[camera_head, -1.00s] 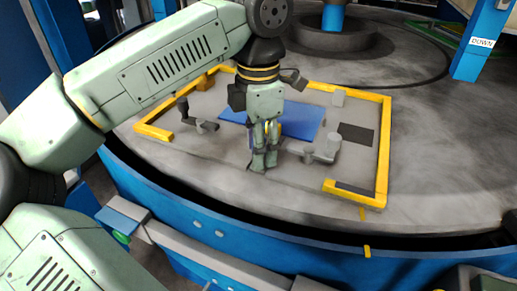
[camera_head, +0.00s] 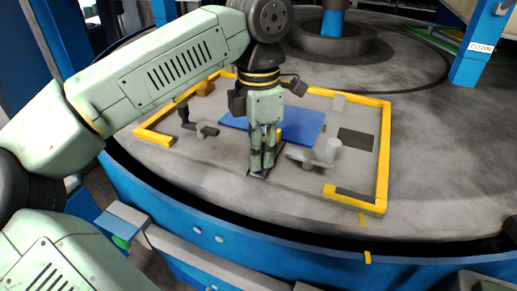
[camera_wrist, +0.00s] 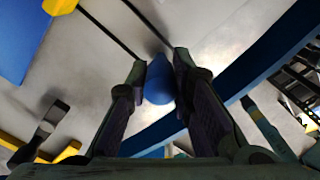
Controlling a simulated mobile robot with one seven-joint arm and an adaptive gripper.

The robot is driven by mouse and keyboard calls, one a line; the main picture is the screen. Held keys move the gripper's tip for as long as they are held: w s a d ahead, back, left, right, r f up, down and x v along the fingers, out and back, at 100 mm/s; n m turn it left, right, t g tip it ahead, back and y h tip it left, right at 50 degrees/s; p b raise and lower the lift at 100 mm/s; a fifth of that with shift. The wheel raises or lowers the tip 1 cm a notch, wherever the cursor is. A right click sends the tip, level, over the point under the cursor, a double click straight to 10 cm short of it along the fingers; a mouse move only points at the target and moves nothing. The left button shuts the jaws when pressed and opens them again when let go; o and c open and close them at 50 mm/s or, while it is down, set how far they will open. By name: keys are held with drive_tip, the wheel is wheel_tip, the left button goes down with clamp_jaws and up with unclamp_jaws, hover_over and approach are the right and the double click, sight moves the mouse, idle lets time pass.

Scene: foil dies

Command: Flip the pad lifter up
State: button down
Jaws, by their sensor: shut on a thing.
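My gripper (camera_head: 262,168) points down at the front of the grey disc, in front of the flat blue pad (camera_head: 305,126). In the wrist view my gripper (camera_wrist: 159,80) is shut on a blue rounded piece (camera_wrist: 158,85), seemingly the pad lifter's handle. In the head view the fingers hide this piece, and a small dark strip (camera_head: 257,175) shows at their tips. A corner of the blue pad also shows at the upper left of the wrist view (camera_wrist: 20,40). Whether the lifter is up or down is unclear.
A yellow frame (camera_head: 384,160) borders the work area. A grey lever with a post (camera_head: 327,152) stands just right of my fingers, and a dark lever (camera_head: 190,122) stands to the left. A dark square (camera_head: 356,140) lies at the right.

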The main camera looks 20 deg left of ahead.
idle(0.3)
drive_tip(key=shift+s+f+t+b, duration=0.25)
drive_tip(key=shift+f+t+b, duration=0.2)
drive_tip(key=shift+b, duration=0.8)
drive_tip(key=shift+s+r+t+b, duration=0.15)
drive_tip(key=shift+s+t+b, duration=0.15)
drive_tip(key=shift+t+b, duration=0.45)
drive_tip(key=shift+s+r+b, duration=0.1)
drive_tip(key=shift+r+b, duration=0.1)
drive_tip(key=shift+b, duration=0.25)
drive_tip(key=shift+r, duration=0.1)
drive_tip(key=c, duration=1.4)
unclamp_jaws()
drive_tip(key=shift+r, duration=0.15)
